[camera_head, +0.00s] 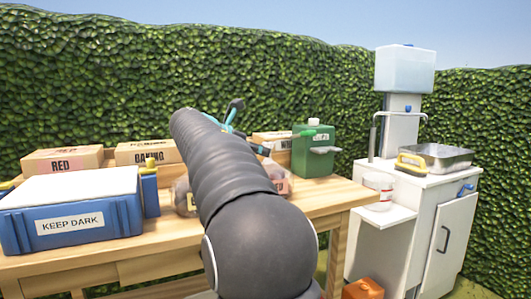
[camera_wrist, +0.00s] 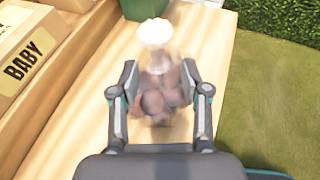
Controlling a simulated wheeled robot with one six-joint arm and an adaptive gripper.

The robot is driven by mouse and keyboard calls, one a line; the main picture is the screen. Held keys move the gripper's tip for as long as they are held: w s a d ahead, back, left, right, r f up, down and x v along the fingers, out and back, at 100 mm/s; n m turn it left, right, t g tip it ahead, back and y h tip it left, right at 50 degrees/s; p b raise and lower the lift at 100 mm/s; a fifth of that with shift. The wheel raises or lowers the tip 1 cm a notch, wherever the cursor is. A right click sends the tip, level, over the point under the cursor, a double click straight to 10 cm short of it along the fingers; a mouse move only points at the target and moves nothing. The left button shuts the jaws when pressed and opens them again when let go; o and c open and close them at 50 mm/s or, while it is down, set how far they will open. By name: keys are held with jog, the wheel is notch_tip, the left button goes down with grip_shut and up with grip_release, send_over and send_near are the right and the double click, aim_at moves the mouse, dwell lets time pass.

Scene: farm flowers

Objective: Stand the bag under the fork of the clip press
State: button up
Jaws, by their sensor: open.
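The bag (camera_wrist: 158,100) is clear, with brown round bulbs inside and a pale gathered top. It stands on the wooden bench between the two fingers of my gripper (camera_wrist: 160,88) in the wrist view. The fingers are open, one on each side of it; contact cannot be told. The clip press (camera_head: 313,152) is a green box with a pale fork at its front, on the bench's right part. Its green base (camera_wrist: 145,8) shows beyond the bag at the top of the wrist view. In the head view my arm hides most of the gripper.
A blue KEEP DARK crate (camera_head: 70,222) stands at the bench's left. Cardboard boxes marked RED (camera_head: 62,160) and BABY (camera_wrist: 22,58) line the back. The bench's right edge drops to grass. A white cabinet (camera_head: 430,220) with a metal basin stands at the right.

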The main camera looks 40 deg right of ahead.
jog(key=v, duration=0.8)
jog(key=shift+a+p, duration=0.25)
jog(key=shift+p, duration=0.1)
jog(key=shift+r, duration=0.1)
jog(key=s+a+f+m+t+y, duration=0.1)
jog(key=s+a+f+m+y, duration=0.4)
jog(key=s+a+f+m, duration=0.2)
jog(key=s+a+f+m+t+y, duration=0.2)
jog(key=s+a+f+m+y, duration=0.4)
jog(key=s+a+f, duration=0.6)
jog(key=s+f+m, duration=0.1)
jog(key=s+f, duration=0.2)
jog(key=f, duration=0.1)
jog(key=shift+f+m, duration=0.2)
jog(key=shift+m, duration=0.2)
jog(key=shift+o, duration=0.6)
jog(key=s+a+f+m+y, duration=0.2)
jog(key=s+a+f+m, duration=0.2)
jog(key=s+f+m, duration=0.1)
jog(key=shift+s+a+f, duration=0.3)
jog(key=shift+s+f, duration=0.1)
jog(key=shift+f, duration=0.45)
jog(key=shift+c, duration=1)
jog(key=shift+a, duration=0.1)
